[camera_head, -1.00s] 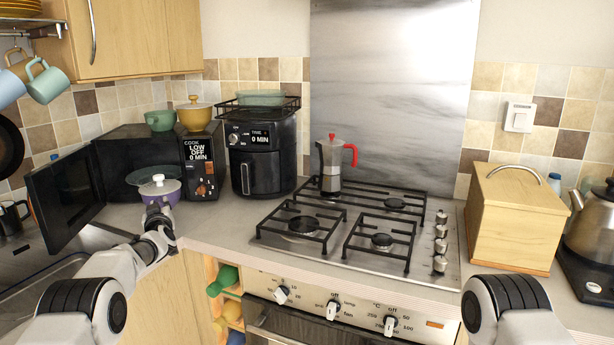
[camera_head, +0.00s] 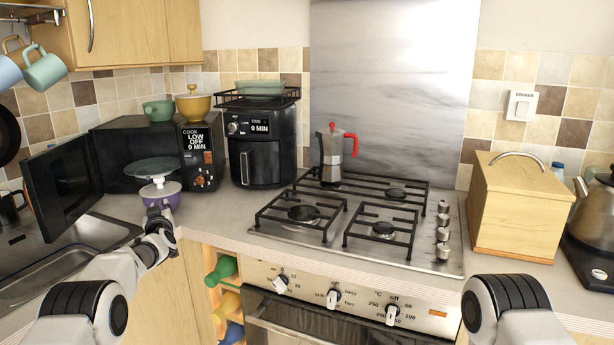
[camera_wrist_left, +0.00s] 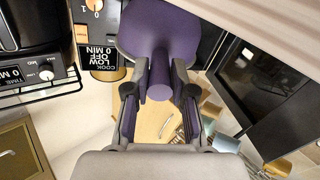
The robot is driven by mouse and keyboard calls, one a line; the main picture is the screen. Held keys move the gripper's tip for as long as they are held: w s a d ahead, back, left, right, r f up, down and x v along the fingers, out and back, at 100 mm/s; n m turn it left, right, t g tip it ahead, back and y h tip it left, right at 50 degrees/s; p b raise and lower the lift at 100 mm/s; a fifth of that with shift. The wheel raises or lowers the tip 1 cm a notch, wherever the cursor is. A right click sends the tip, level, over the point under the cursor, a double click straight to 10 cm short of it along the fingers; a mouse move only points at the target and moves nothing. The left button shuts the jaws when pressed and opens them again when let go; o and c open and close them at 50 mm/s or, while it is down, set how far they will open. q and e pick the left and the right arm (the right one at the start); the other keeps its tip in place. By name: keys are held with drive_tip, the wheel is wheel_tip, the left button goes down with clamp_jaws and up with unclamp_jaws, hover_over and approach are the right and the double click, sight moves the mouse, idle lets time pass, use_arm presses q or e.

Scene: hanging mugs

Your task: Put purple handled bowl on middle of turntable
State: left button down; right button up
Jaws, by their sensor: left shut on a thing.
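The purple handled bowl (camera_head: 161,200) has a pale lid with a knob and is in front of the open microwave, at the left of the head view. My left gripper (camera_head: 157,214) is shut on its handle; in the left wrist view the purple bowl (camera_wrist_left: 158,28) is beyond the fingers, which clasp the handle from both sides. The glass turntable (camera_head: 150,166) shows at the microwave opening, behind and above the bowl in the picture. The bowl is apart from the turntable, and the lid hides part of its front. My right gripper is out of view.
The microwave (camera_head: 198,178) has its door (camera_head: 62,188) swung open to the left. A green bowl (camera_head: 158,110) and a yellow lidded pot (camera_head: 193,104) stand on top. An air fryer (camera_head: 262,150) is close on the right. The sink (camera_head: 85,238) lies below the door.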

use_arm(q)
drive_tip(key=shift+f, duration=0.6)
drive_tip(key=shift+f+b, duration=0.3)
drive_tip(key=shift+b, duration=0.3)
drive_tip(key=c, duration=0.6)
unclamp_jaws()
drive_tip(key=shift+s, duration=0.15)
drive_tip(key=v, duration=1.1)
drive_tip(key=shift+s+d, duration=0.2)
drive_tip(key=shift+s, duration=0.15)
